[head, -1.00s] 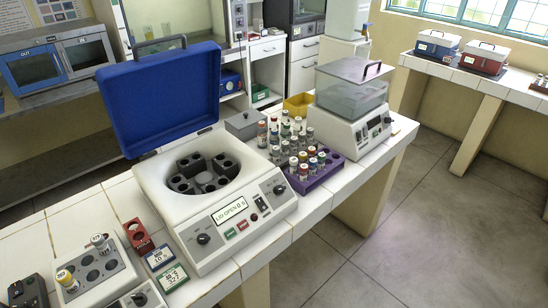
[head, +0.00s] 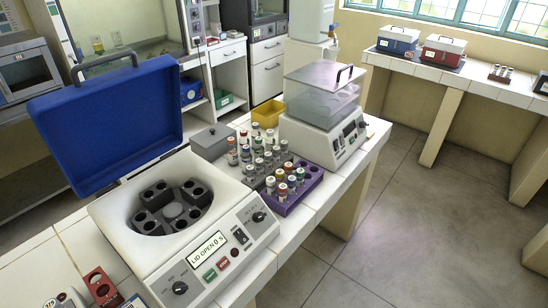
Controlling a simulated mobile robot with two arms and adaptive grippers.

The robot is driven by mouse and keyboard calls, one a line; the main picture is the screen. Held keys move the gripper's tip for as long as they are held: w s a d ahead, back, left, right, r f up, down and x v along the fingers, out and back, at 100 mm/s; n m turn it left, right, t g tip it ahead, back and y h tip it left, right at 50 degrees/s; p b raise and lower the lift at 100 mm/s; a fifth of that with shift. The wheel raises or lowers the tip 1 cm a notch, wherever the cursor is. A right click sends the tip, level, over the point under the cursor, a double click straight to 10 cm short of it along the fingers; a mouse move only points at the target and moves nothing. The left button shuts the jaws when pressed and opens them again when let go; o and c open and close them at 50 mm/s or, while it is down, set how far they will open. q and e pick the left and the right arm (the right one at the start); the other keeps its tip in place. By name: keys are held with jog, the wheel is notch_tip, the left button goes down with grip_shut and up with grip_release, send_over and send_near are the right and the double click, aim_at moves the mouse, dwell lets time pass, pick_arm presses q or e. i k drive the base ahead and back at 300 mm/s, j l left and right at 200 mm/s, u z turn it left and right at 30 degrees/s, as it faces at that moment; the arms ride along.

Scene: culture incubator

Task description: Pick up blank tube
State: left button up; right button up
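Several capped tubes stand in a purple rack (head: 294,202) and in a grey rack (head: 257,178) just behind it, to the right of the centrifuge. Their caps are white, red, yellow, green and other colours. Which tube is the blank one I cannot tell, as the labels are too small to read. The purple rack has some empty holes on its right side. A further tube top (head: 65,298) is cut off at the bottom left edge. Neither of my grippers is in view.
The centrifuge (head: 110,236) has its blue lid (head: 105,120) raised and its rotor slots look empty. A clear-lidded bath (head: 322,105), a grey box (head: 211,141) and a yellow bin (head: 267,113) stand near the racks. Open floor (head: 400,220) lies to the right.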

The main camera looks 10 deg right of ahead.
aim_at(276, 150)
jog(key=i+l, duration=0.45)
jog(key=l, duration=0.2)
jog(key=i+l+u, duration=0.15)
jog(key=l, duration=0.55)
jog(key=i+l+u, duration=0.15)
jog(key=l, duration=0.6)
jog(key=l+u, duration=0.1)
jog(key=l, duration=0.6)
jog(key=i, duration=0.05)
